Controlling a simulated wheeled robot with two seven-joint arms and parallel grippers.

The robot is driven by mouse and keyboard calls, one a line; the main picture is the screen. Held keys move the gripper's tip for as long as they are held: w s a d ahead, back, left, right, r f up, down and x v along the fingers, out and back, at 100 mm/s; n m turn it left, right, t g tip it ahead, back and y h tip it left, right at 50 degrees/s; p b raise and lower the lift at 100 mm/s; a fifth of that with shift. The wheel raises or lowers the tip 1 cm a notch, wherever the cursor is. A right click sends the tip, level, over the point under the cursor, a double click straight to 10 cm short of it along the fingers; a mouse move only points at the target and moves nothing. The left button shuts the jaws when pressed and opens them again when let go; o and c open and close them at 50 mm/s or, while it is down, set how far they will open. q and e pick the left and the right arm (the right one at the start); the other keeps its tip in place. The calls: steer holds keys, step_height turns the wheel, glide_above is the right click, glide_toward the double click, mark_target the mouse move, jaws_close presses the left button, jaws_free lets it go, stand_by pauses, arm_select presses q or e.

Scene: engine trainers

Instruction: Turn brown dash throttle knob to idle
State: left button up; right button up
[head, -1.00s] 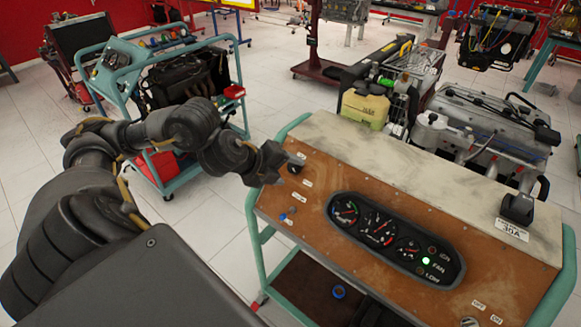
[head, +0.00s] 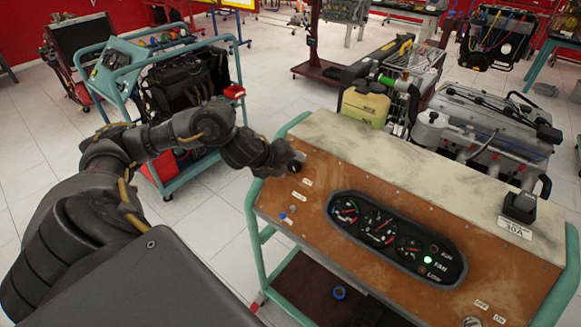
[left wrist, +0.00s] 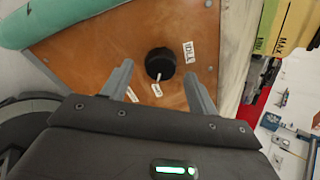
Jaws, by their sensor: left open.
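The throttle knob (head: 296,167) is a round black knob at the left end of the brown dash panel (head: 325,185). In the left wrist view the knob (left wrist: 160,62) has a white pointer line, aimed at a small white label (left wrist: 157,90) below it. The label reading IDLE (left wrist: 188,52) is to the knob's right. My left gripper (head: 286,155) is at the dash's upper left corner, close to the knob. In the left wrist view its two fingers (left wrist: 158,72) are spread, with the knob in line between their tips; I see no contact. My right gripper is not in view.
A gauge cluster (head: 388,236) with a lit green FAN lamp is in the middle of the dash. A small blue-tipped switch (head: 284,215) is below the knob. A black block (head: 519,206) stands on the pale top at right. An engine (head: 490,130) is behind the dash.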

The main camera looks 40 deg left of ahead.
arm_select(q)
steer(key=shift+w+d+f, duration=0.1)
steer(key=shift+w+f, duration=0.4)
steer(key=c, duration=1)
